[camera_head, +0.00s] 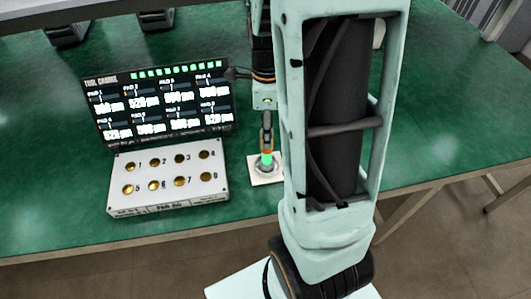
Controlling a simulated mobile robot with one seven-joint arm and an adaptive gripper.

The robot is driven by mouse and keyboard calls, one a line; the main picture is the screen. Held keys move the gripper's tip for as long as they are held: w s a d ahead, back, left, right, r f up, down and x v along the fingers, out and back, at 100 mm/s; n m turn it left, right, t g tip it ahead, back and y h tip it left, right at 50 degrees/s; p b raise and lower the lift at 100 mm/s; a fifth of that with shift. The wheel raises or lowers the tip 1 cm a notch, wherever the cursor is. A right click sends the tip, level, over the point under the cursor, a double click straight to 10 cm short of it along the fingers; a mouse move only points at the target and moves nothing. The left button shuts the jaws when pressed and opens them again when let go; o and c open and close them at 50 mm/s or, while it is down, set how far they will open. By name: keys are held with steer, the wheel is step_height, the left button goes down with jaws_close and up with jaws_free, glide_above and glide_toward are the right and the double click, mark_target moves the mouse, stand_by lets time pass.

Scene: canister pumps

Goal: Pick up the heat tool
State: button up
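The likely heat tool (266,158) is a small upright piece with a glowing green section and an orange part above it. It stands at a round ring on a white square pad (255,182), right of the pad box. My gripper (267,132) points down directly over it, with its dark end meeting or just above the orange part. At this size I cannot tell where the gripper ends and the tool begins, or whether the fingers touch it. My arm's large link hides the area to the right.
A white box (170,205) with numbered brass pads stands at the left, with a dark display (160,100) behind it. The green table (450,110) is clear at the right. Its front edge (60,255) is near. Dark objects (68,32) stand at the back left.

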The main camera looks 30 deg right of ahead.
mark_target(267, 151)
step_height(267, 151, down, 5)
steer(key=shift+s+a+f, duration=0.1)
steer(key=shift+c, duration=0.3)
jaws_close()
stand_by(0.4)
